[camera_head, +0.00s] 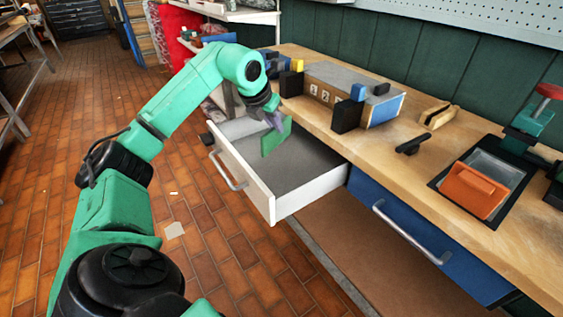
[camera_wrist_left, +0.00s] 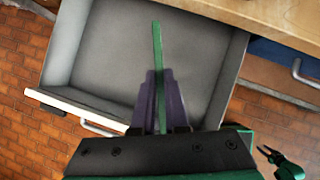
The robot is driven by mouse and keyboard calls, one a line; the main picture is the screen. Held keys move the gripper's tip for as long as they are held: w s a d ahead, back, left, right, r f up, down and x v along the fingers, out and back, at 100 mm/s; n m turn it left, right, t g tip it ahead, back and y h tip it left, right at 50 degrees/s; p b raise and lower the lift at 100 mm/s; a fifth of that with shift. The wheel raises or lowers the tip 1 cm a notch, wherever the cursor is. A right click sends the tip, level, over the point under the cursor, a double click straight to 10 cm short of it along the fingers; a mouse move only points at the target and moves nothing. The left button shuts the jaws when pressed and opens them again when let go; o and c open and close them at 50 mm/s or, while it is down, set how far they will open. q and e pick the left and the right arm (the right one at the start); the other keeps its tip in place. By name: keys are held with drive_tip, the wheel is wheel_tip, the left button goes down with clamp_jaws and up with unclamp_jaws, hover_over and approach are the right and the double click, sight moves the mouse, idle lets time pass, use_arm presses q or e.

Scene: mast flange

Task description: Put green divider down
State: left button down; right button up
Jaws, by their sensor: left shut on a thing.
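My left gripper (camera_head: 273,120) is shut on the green divider (camera_head: 277,138), a thin flat green plate held upright on edge. It hangs over the open drawer (camera_head: 257,189), which has white sides, a grey floor and a metal handle. In the left wrist view, the divider (camera_wrist_left: 157,60) stands edge-on between the purple fingers of my left gripper (camera_wrist_left: 159,100), above the grey inside of the drawer (camera_wrist_left: 110,45). I cannot tell how high above the drawer floor it is.
The wooden bench top (camera_head: 400,155) runs above the drawer. A grey-topped box with outlets (camera_head: 335,90), wooden clamp pieces (camera_head: 438,116) and an orange block (camera_head: 474,190) in a black-edged recess stand there. A blue closed drawer (camera_head: 420,235) is to the right. The drawer inside looks empty.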

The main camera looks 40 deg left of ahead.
sight(276, 145)
use_arm(q)
drive_tip(key=f, duration=0.3)
drive_tip(key=f+b, duration=0.1)
drive_tip(key=f, duration=0.2)
drive_tip(key=shift+w+f, duration=0.2)
drive_tip(key=shift+f, duration=0.15)
wheel_tip(276, 145, down, 6)
drive_tip(key=shift+r, duration=0.2)
drive_tip(key=shift+f, duration=0.15)
drive_tip(key=c, duration=0.9)
unclamp_jaws()
drive_tip(key=shift+c, duration=0.2)
use_arm(e)
drive_tip(key=shift+w+d+f, duration=0.15)
drive_tip(key=shift+w+f, duration=0.8)
